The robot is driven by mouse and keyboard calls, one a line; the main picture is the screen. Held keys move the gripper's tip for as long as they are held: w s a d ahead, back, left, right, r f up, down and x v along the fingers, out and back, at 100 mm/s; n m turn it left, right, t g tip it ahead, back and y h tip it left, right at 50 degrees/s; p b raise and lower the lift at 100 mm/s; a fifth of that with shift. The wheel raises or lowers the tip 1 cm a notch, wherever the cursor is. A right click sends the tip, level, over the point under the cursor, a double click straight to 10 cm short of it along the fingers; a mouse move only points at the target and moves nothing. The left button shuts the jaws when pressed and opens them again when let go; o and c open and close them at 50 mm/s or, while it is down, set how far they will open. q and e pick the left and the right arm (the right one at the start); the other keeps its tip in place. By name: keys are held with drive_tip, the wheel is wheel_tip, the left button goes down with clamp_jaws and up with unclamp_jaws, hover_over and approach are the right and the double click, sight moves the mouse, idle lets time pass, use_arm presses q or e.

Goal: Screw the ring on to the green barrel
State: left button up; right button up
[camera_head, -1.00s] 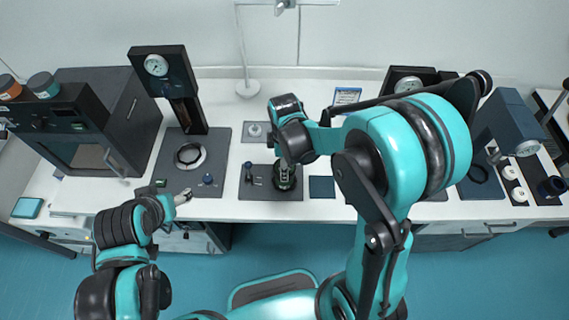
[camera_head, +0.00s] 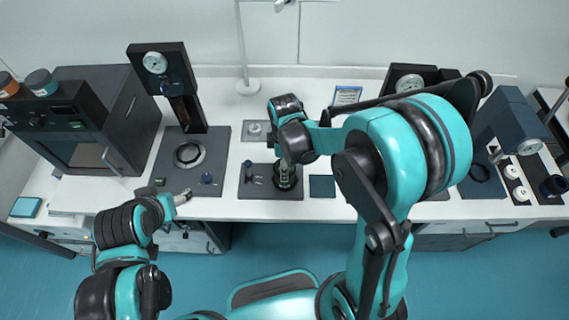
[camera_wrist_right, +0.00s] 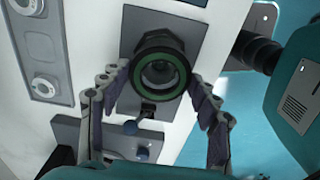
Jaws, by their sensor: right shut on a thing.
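In the right wrist view a dark ring (camera_wrist_right: 156,40) sits around the rim of a green barrel (camera_wrist_right: 137,76), whose open bore faces the camera. My right gripper (camera_wrist_right: 160,76) has one finger on each side and is shut on the ring. In the head view the right gripper (camera_head: 285,180) points down over the barrel's dark plate (camera_head: 262,193); the hand partly hides ring and barrel. I cannot tell how far the ring is threaded. My left gripper (camera_head: 183,197) is low at the left, apart from the barrel; its jaw state is unclear.
A blue-topped knob (camera_head: 248,166) stands left of the barrel. Further left, a gauge stand (camera_head: 168,75) rises behind a plate with a metal ring (camera_head: 189,155), beside an oven-like box (camera_head: 88,145). A flat dark square (camera_head: 322,187) lies to the right. The table's front edge is close.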

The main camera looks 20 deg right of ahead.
drive_tip(key=shift+f+b, duration=0.95)
drive_tip(key=shift+b, duration=0.15)
idle(2.2)
drive_tip(key=m, duration=0.4)
drive_tip(key=m+b, duration=0.1)
drive_tip(key=m, duration=0.9)
drive_tip(key=shift+b, duration=0.3)
drive_tip(key=m, duration=0.3)
drive_tip(key=o, duration=1.1)
drive_tip(key=shift+c, duration=0.7)
